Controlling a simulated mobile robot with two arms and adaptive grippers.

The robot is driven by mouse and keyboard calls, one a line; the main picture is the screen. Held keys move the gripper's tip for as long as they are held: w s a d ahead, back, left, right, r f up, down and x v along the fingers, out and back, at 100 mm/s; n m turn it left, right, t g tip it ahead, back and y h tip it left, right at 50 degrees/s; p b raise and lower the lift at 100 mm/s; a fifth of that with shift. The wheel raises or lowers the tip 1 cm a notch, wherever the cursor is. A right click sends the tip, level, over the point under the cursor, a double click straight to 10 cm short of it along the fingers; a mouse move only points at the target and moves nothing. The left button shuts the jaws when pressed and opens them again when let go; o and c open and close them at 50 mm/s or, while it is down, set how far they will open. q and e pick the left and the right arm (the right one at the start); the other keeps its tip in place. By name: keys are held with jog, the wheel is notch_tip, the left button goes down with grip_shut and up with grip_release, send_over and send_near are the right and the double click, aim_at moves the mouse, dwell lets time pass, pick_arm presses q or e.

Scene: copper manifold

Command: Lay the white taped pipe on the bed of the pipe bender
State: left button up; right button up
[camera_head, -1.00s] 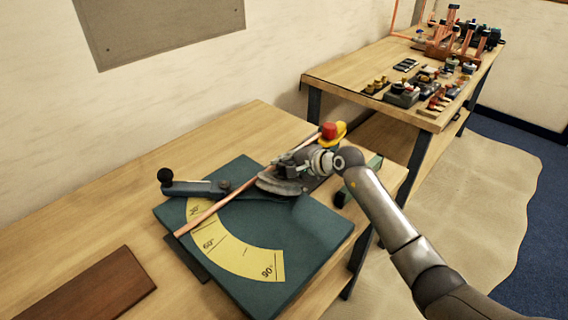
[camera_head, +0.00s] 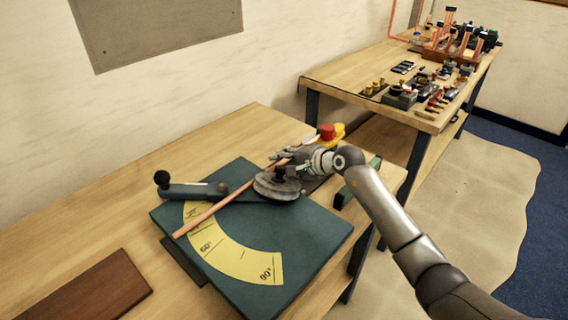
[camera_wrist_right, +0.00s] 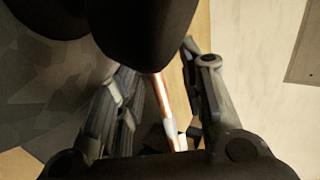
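The copper pipe (camera_head: 207,217) lies slanted over the pipe bender (camera_head: 310,235), a teal board with a yellow angle scale. My right gripper (camera_head: 281,156) is at the far part of the pipe, just behind the former. In the right wrist view the pipe's white tape (camera_wrist_right: 169,128) shows between the spread fingers, with gaps on both sides. My left gripper is out of view.
The bender's lever (camera_head: 195,189) with a black knob lies left of the former. A red and yellow button (camera_head: 327,132) stands close behind my right gripper. A brown board (camera_head: 85,290) lies at front left. A second table (camera_head: 345,83) holds several fittings.

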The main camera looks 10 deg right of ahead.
jog(key=shift+s+f, duration=0.15)
jog(key=v, duration=1.2)
jog(key=shift+a, duration=0.1)
dwell(0.3)
